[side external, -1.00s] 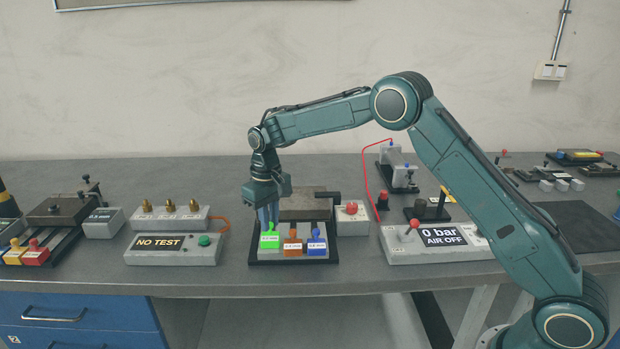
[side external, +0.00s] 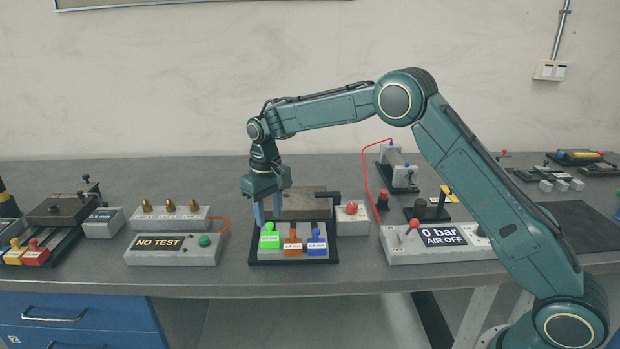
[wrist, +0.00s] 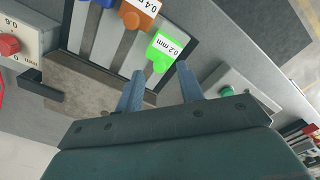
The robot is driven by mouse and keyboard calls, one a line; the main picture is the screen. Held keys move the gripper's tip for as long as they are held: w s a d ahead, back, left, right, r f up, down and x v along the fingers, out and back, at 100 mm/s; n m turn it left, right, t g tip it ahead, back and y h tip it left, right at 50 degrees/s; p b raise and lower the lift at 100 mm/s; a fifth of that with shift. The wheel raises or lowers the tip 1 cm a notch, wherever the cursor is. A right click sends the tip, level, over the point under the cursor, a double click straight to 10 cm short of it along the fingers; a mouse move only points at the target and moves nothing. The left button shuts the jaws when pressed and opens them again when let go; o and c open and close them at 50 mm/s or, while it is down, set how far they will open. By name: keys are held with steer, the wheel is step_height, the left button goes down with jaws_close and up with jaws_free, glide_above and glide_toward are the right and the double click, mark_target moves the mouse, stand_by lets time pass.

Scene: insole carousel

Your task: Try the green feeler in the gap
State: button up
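The green feeler (side external: 270,240), tagged 0.2 mm in the wrist view (wrist: 165,51), lies in the left slot of a small grey holder on a black base (side external: 293,262). The orange feeler (side external: 293,246) and the blue feeler (side external: 317,246) lie to its right. My gripper (side external: 268,219) is just above the green feeler's handle, pointing down. In the wrist view its two fingers (wrist: 160,69) are apart, one to each side of the handle, with nothing held. A brown-grey metal block (side external: 305,204) stands behind the feelers; I cannot make out the gap.
A grey box with a red knob (side external: 351,217) adjoins the block on the right. A NO TEST panel (side external: 172,247) stands to the left and a 0 bar AIR OFF panel (side external: 440,245) to the right. Bare bench shows between the panels and the feeler base.

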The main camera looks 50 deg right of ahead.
step_height(320, 180, up, 12)
stand_by(0.5)
steer(key=shift+s, duration=0.1)
steer(key=s+d+r+t, duration=0.1)
steer(key=s+r, duration=0.4)
steer(key=s, duration=0.4)
steer(key=s+d+r+t, duration=0.2)
steer(key=s+r, duration=0.4)
steer(key=s, duration=0.3)
steer(key=s+f+t, duration=0.1)
steer(key=s+f, duration=0.2)
steer(key=s, duration=0.7)
steer(key=s+d+f+t, duration=0.1)
steer(key=s+f, duration=0.3)
steer(key=s, duration=0.7)
steer(key=shift+s+f+t, duration=0.15)
steer(key=shift+s+t, duration=0.1)
steer(key=shift+t, duration=0.05)
